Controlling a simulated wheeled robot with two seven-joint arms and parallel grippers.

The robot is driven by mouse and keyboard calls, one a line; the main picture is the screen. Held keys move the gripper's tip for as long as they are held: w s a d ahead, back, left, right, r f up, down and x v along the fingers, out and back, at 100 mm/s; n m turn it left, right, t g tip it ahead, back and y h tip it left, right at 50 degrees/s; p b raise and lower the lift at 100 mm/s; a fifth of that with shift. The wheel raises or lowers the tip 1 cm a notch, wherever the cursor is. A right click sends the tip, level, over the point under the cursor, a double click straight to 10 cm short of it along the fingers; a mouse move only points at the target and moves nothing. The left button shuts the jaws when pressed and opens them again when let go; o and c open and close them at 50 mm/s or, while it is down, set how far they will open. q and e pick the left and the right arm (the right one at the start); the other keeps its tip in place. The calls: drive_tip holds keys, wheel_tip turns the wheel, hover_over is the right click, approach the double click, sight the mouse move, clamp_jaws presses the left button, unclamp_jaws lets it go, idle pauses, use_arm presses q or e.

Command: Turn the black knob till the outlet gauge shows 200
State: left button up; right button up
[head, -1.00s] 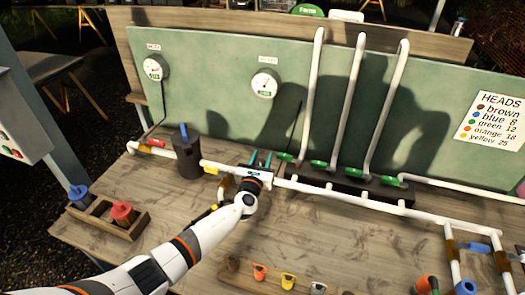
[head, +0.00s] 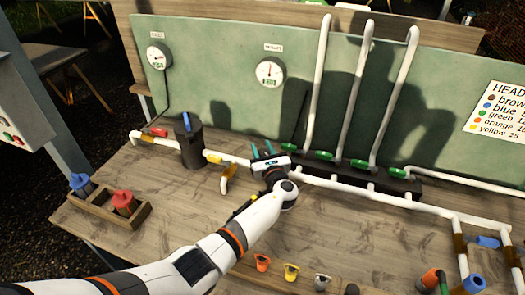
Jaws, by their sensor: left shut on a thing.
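The outlet gauge (head: 270,72) is the right one of two white dials on the green back panel. Its needle points roughly upward; its figures are too small to read. My left gripper (head: 263,150) is at the white pipe run, below the outlet gauge and to the right of the black cylinder. Its teal fingertips point toward the panel. It is shut on what I take to be the black knob, which the gripper hides. My right gripper is not in view.
A black cylinder with a blue lever (head: 191,146) stands left of my gripper. White pipes with green valves (head: 322,155) are to the right. A wooden box (head: 134,218) holds blue and red parts. Coloured heads (head: 291,272) lie at the front. The middle bench is mostly clear.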

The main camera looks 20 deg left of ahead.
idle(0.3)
use_arm(q)
drive_tip(key=o, duration=1)
drive_tip(key=shift+s+d+p, duration=0.2)
drive_tip(key=shift+s+p, duration=0.05)
drive_tip(key=shift+p, duration=0.05)
drive_tip(key=p+v, duration=0.5)
drive_tip(key=v, duration=0.6)
drive_tip(key=shift+s+d, duration=0.1)
drive_tip(key=shift+d, duration=0.05)
